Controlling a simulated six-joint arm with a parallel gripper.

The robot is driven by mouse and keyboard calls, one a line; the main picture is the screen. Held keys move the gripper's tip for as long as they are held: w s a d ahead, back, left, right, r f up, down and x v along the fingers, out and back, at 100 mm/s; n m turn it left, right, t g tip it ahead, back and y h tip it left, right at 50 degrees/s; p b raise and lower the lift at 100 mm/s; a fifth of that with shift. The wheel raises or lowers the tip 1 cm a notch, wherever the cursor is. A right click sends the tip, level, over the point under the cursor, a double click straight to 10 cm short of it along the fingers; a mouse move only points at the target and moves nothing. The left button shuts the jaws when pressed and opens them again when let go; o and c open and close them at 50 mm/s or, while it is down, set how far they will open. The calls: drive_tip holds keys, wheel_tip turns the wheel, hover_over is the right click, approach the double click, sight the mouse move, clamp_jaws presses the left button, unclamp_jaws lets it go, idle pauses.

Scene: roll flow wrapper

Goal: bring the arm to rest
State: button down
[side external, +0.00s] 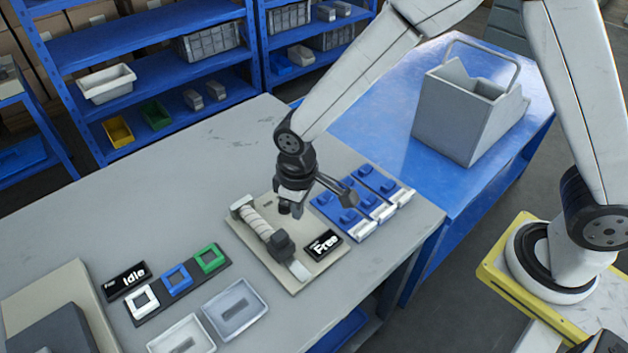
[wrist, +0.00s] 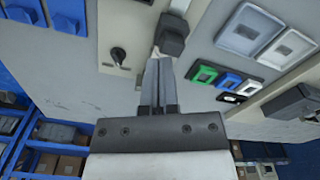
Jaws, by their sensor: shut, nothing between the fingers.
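My gripper (side external: 291,210) hangs fingers down above the beige plate of the wrapper station (side external: 312,279). Its two fingers (wrist: 158,80) are together with nothing between them in the wrist view. The station carries a pale roll (side external: 256,222), a dark block (side external: 282,243) and a black display reading "Free" (side external: 323,245). The dark block (wrist: 173,35) and a black knob (wrist: 119,55) flank the fingertips in the wrist view. I cannot tell the exact gap between fingers and plate.
Blue fixtures (side external: 345,222) with white parts lie right of the gripper. Coloured square frames (side external: 177,277), an "Idle" display (side external: 126,281) and shallow trays (side external: 235,307) lie left. A grey bin (side external: 468,115) stands on the blue table. The grey table's back is clear.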

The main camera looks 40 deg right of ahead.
drive_tip(key=s+d+r+m+t, duration=0.1)
drive_tip(key=s+d+r+m, duration=0.1)
drive_tip(key=d, duration=0.7)
drive_tip(key=s+d+r+m+t, duration=0.1)
drive_tip(key=s+d+r+m, duration=0.2)
drive_tip(key=s+d, duration=0.4)
drive_tip(key=d+r, duration=0.1)
drive_tip(key=d, duration=0.1)
drive_tip(key=shift+s+d+r, duration=0.15)
drive_tip(key=shift+d, duration=0.15)
